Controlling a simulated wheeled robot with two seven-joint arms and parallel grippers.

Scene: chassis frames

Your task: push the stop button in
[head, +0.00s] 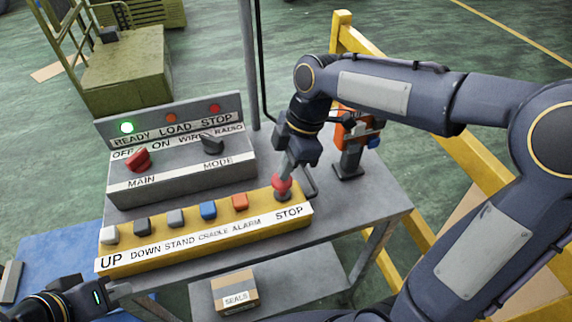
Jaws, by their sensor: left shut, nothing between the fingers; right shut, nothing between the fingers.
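The stop button (282,184) is a red knob on a grey base at the right end of the yellow control box (170,256), above the STOP label. My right gripper (284,172) is shut and points down over the button. Its fingertips are at the top of the red knob and partly hide it. I cannot tell whether they touch it or how deep the button sits. My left gripper (88,298) is shut and empty at the lower left, beside the table's front corner and away from the buttons.
The other buttons, including the blue one (208,209) and orange one (240,201), sit left of STOP. An orange device (352,135) and yellow rail (440,120) stand right.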

